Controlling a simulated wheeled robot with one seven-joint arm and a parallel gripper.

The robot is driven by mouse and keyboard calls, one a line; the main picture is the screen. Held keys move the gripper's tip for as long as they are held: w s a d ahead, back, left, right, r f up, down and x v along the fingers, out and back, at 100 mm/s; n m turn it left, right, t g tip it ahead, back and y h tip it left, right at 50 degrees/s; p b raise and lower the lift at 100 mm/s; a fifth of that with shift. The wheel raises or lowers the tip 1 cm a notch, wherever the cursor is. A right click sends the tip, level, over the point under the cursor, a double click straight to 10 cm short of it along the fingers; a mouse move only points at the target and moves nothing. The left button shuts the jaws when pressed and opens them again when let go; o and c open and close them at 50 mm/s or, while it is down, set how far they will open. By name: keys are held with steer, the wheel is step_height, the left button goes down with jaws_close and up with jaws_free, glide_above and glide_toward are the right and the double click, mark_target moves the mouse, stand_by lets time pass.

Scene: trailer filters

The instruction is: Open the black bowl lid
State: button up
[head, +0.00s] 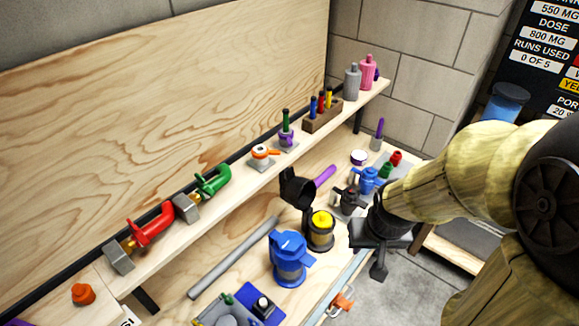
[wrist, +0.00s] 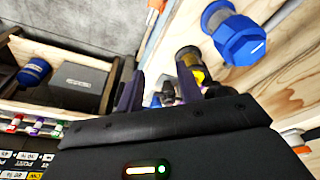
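The black bowl (head: 320,238) stands on the bench with a yellow-topped filter (head: 322,219) showing in its open mouth. Its black lid (head: 297,188) is swung up, tilted, on the bowl's far left side. The bowl also shows in the wrist view (wrist: 188,62), just beyond the right finger, with yellow visible; the lid is not clear there. My gripper (head: 378,268) is to the right of the bowl, apart from it, near the bench's front edge. In the wrist view my gripper (wrist: 170,95) has its fingers apart with nothing held between them.
A blue bowl with its lid down (head: 288,262) stands left of the black one. A purple rod (head: 325,174) lies behind. Small valves (head: 368,178) stand at the right, close to my arm. A grey pipe (head: 232,258) lies at left. A shelf (head: 232,178) runs above the bench.

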steer(key=shift+o, duration=0.2)
steer(key=shift+o, duration=1.4)
steer(key=w+d+n+t+y, duration=0.1)
steer(key=w+n+t, duration=0.4)
steer(key=w, duration=0.9)
steer(key=w+a+r+n+y, duration=0.1)
steer(key=w+a+n+y, duration=0.3)
steer(key=a+y, duration=0.3)
steer(key=n+y, duration=0.1)
steer(key=y, duration=0.1)
steer(key=shift+a+r+t+y, duration=0.25)
steer(key=shift+t+y, duration=0.15)
steer(key=shift+w, duration=0.15)
